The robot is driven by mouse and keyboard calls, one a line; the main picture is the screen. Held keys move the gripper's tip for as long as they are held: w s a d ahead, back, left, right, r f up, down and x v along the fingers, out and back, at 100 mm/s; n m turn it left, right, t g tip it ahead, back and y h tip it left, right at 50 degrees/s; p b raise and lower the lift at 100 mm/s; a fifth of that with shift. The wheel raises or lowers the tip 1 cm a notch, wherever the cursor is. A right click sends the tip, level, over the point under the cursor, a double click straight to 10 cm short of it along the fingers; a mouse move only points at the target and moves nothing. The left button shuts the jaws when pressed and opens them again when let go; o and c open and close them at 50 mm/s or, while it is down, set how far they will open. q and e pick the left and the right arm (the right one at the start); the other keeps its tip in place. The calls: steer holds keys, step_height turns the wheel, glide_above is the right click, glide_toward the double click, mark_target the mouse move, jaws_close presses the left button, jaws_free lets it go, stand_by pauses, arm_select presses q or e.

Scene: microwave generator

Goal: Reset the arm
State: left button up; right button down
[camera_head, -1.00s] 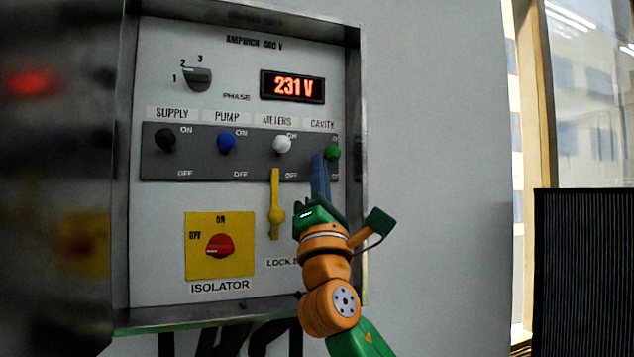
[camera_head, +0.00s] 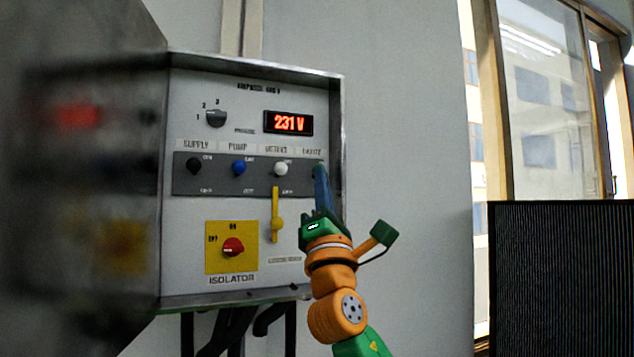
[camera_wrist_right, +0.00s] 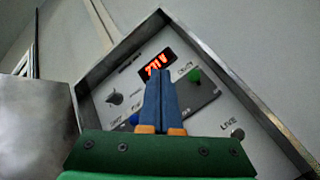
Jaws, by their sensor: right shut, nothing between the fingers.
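My right gripper (camera_head: 319,172) is shut and empty, its blue fingers close together and pointing up in front of the right end of the control panel (camera_head: 190,255). In the head view the fingertips overlap the green CAVITY knob and mostly hide it. In the right wrist view the green knob (camera_wrist_right: 194,76) stands clear, to the right of the fingers (camera_wrist_right: 160,75). The orange and green right arm comes up from below. My left gripper is not in view.
The panel has black (camera_head: 195,165), blue (camera_head: 239,168) and white (camera_head: 281,169) knobs, a yellow lever (camera_head: 276,215), a red isolator knob (camera_head: 233,247) and a 231 V display (camera_head: 289,123). A metal frame (camera_head: 337,140) surrounds it. Bare wall (camera_head: 415,130) lies right.

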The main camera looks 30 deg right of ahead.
steer(key=w+a+f+m+g+y, duration=0.2)
steer(key=w+f+y, duration=0.15)
steer(key=f, duration=0.75)
steer(key=w+a+f+m+g+y, duration=0.15)
steer(key=w+f, duration=0.35)
steer(key=f, duration=0.6)
step_height(320, 180, down, 18)
steer(key=s+a+r+m+g+y, duration=0.1)
steer(key=s+a+m+g+y, duration=0.15)
steer(key=g, duration=0.25)
steer(key=s+a+f+m+g+y, duration=0.2)
steer(key=s+f+m+g, duration=0.2)
steer(key=s+f, duration=0.55)
steer(key=s+a+f+m+g+y, duration=0.2)
steer(key=s+f+m+g, duration=0.3)
steer(key=f, duration=0.8)
steer(key=s+a+f+m+g+y, duration=0.15)
steer(key=s+f, duration=0.25)
steer(key=s, duration=0.4)
steer(key=s+a+f+m+g, duration=0.15)
steer(key=s+f, duration=0.25)
steer(key=s, duration=0.5)
step_height(320, 180, down, 14)
steer(key=s+g, duration=0.1)
steer(key=g, duration=0.1)
steer(key=s+d+f+n+g, duration=0.1)
steer(key=s+d+f, duration=0.1)
steer(key=s+f, duration=0.9)
steer(key=shift+s, duration=0.85)
